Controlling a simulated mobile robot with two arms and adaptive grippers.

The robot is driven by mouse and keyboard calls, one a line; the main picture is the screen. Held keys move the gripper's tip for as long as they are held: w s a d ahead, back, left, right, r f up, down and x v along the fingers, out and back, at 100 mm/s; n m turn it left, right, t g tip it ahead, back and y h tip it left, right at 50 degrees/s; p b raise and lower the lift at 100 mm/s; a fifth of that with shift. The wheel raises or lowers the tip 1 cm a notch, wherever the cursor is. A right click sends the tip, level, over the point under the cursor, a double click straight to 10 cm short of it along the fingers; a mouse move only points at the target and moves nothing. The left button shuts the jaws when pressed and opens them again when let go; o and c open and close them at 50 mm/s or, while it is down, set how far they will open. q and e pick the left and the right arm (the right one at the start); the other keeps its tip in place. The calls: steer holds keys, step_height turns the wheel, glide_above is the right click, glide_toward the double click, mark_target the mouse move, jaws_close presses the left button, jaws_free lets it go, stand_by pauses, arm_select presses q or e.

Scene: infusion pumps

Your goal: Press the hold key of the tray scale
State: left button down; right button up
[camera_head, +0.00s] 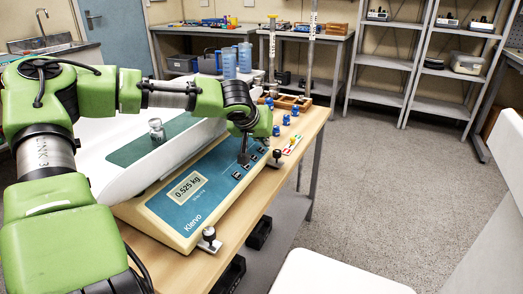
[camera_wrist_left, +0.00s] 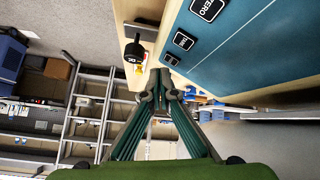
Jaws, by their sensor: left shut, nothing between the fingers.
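The tray scale (camera_head: 215,192) is a pale body with a blue key panel and a display reading 0.525 kg. Its white tray (camera_head: 95,140) has a green mat with a small metal weight (camera_head: 156,130) standing on it. Several dark keys (camera_head: 245,167) run along the panel; their labels are too small to read in the head view. The wrist view shows a ZERO key (camera_wrist_left: 207,9) and smaller keys (camera_wrist_left: 183,40) beside it; I cannot tell which is hold. My left gripper (camera_head: 244,159) is shut and empty, pointing down close over the far keys. It also shows in the wrist view (camera_wrist_left: 160,99). Contact is unclear.
The scale stands on a wooden bench (camera_head: 285,167). A black-knobbed clamp (camera_head: 209,238) is at its near corner, another (camera_head: 276,157) farther along. Blue knobs, blue jugs (camera_head: 228,62) and poles stand behind. Shelves (camera_head: 385,60) line the back wall.

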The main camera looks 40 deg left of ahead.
arm_select(q)
steer(key=shift+f, duration=0.1)
stand_by(0.7)
steer(key=shift+a+f, duration=0.15)
steer(key=shift+f, duration=0.15)
arm_select(e)
steer(key=shift+f, duration=0.1)
arm_select(q)
steer(key=shift+s+a+f, duration=0.1)
steer(key=shift+a+f, duration=0.05)
steer(key=shift+f, duration=0.2)
arm_select(e)
steer(key=shift+f, duration=0.1)
stand_by(0.6)
arm_select(q)
steer(key=shift+r, duration=0.15)
steer(key=shift+d+r, duration=0.3)
steer(key=shift+r, duration=0.3)
arm_select(e)
steer(key=shift+r, duration=0.45)
